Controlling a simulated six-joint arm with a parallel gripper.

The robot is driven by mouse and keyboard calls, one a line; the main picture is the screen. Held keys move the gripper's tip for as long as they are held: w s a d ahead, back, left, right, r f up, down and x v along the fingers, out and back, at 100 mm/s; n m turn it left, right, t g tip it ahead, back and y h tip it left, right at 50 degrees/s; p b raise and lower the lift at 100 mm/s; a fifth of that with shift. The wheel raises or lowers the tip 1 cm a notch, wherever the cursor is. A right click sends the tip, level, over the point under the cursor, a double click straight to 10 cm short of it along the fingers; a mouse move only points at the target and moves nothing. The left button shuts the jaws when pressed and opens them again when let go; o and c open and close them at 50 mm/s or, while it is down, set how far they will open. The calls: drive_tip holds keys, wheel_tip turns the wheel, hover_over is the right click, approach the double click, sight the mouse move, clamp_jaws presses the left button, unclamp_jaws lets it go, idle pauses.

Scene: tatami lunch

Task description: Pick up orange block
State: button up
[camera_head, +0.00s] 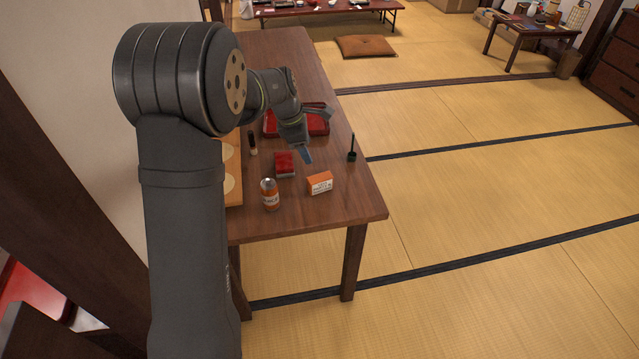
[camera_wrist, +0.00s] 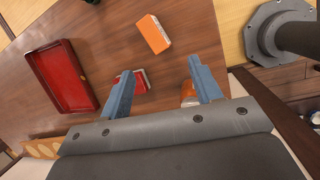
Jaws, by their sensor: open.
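The orange block (camera_head: 320,183) is a small box with a white label side, lying on the dark wooden table (camera_head: 350,205) near its front right corner. In the wrist view the orange block (camera_wrist: 154,34) lies beyond the fingertips, a little left of the line midway between them. My gripper (camera_head: 307,155) is open and empty, above the table and behind the block in the head view. Its two blue-grey fingers (camera_wrist: 158,75) stand apart in the wrist view, with bare table between their tips.
A red block (camera_head: 284,164) and an orange-and-white can (camera_head: 269,193) stand left of the orange block. A dark slender item (camera_head: 352,148) stands near the right edge. A red tray (camera_head: 318,122) lies farther back. Bare table surrounds the orange block.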

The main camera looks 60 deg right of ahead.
sight(318, 178)
drive_tip(key=d+f+n, duration=0.1)
drive_tip(key=d+f, duration=0.1)
drive_tip(key=f, duration=0.4)
drive_tip(key=d+f+n, duration=0.1)
drive_tip(key=d+f, duration=0.1)
drive_tip(key=f, duration=0.4)
drive_tip(key=d+f+n, duration=0.2)
drive_tip(key=f, duration=0.4)
drive_tip(key=shift+s+f+g+h, duration=0.25)
drive_tip(key=shift+s+g+h, duration=0.05)
drive_tip(key=shift+s+g, duration=0.1)
drive_tip(key=c, duration=1.1)
drive_tip(key=shift+o, duration=0.2)
drive_tip(key=shift+r, duration=0.1)
